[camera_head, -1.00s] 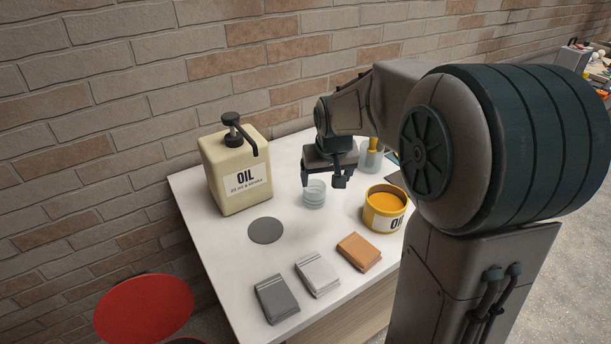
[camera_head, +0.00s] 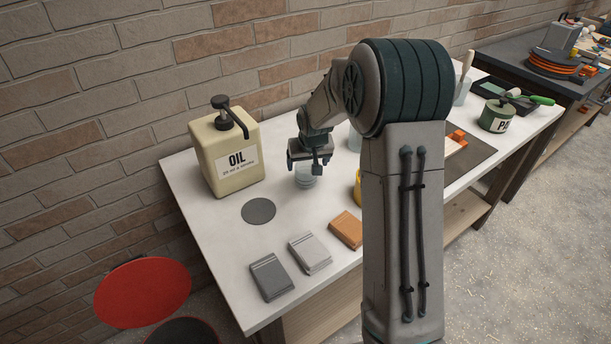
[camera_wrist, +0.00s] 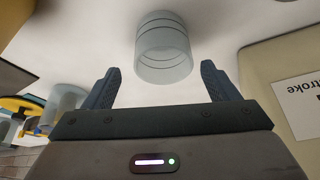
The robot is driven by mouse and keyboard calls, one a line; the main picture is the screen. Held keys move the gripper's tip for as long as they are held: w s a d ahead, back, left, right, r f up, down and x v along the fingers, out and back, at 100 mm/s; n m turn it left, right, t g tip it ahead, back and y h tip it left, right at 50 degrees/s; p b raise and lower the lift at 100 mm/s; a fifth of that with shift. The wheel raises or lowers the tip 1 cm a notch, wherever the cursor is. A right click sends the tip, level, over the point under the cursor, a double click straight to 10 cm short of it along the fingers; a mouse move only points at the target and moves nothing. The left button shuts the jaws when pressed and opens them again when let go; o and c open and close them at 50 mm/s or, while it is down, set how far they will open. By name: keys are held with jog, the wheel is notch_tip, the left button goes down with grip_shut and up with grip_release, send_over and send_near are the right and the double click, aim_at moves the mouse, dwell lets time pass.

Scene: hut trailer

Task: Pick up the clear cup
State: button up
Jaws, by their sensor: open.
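The clear cup (camera_head: 306,182), a small ribbed see-through cup, stands upright on the white table near the oil jug. In the wrist view the cup (camera_wrist: 164,62) shows ahead of and between my finger tips, with free space on both sides. My gripper (camera_head: 305,169) is open and empty, above and close to the cup in the head view, where it covers part of the cup's top. Both fingers of my gripper (camera_wrist: 161,72) show in the wrist view.
A cream oil jug (camera_head: 228,160) with a pump stands left of the cup. A dark round mat (camera_head: 258,211), grey blocks (camera_head: 309,254) and an orange block (camera_head: 346,230) lie in front. A yellow tin (camera_head: 358,188) is mostly hidden by my arm. A brick wall stands behind.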

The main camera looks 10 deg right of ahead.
aim_at(305, 171)
jog(key=x, duration=0.1)
jog(key=p+x, duration=0.1)
jog(key=x, duration=0.1)
jog(key=shift+a+f, duration=0.25)
jog(key=shift+f, duration=0.15)
jog(key=shift+w+f, duration=0.2)
jog(key=shift+f, duration=0.5)
jog(key=c, duration=1.1)
